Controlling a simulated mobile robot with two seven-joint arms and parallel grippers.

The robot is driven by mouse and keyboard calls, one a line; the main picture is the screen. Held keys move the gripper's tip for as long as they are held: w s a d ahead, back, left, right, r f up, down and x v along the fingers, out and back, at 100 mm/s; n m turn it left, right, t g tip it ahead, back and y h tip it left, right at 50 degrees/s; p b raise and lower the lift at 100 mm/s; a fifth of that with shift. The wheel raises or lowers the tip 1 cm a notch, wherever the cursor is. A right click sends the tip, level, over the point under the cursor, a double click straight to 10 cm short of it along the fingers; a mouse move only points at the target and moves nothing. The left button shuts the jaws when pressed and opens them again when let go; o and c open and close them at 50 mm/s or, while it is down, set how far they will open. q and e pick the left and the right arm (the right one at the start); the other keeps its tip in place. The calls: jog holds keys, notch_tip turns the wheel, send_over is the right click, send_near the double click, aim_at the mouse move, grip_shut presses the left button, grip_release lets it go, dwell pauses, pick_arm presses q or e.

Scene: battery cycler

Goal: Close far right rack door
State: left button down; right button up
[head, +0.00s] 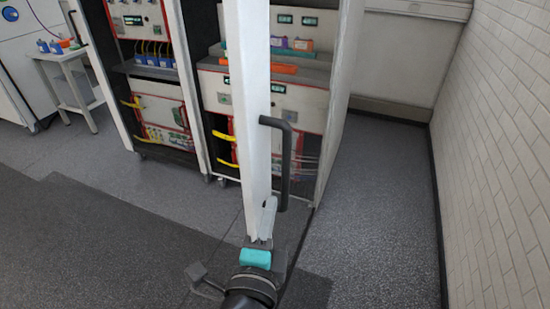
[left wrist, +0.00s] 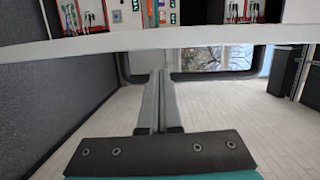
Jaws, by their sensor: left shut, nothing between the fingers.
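The far right rack door (head: 252,110) stands open, seen nearly edge-on as a tall white panel in the head view. Its black bar handle (head: 285,165) is on the panel's right side. My left gripper (head: 268,205) is shut and empty, beside the door's lower part and close to the handle's lower end. I cannot tell whether it touches either. In the left wrist view, the shut fingers (left wrist: 157,78) point toward the white door edge (left wrist: 200,40), which crosses the picture. A dark curved bar, apparently the handle, lies behind the fingertips. My right gripper is not in view.
The far right rack (head: 265,95) holds instruments and orange and teal items behind the door. Another rack (head: 155,75) stands to its left, with a white table (head: 68,60) farther left. A brick wall (head: 495,120) bounds the right; the floor between is clear.

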pick_arm(q)
notch_tip(320, 180, up, 2)
send_near(275, 165)
jog(key=w+r, duration=0.2)
jog(key=w+d+r, duration=0.1)
jog(key=w+r, duration=0.1)
jog(key=w, duration=0.1)
jog(key=shift+w+d+p, duration=0.1)
jog(key=shift+d+p, duration=0.1)
jog(key=shift+p, duration=0.15)
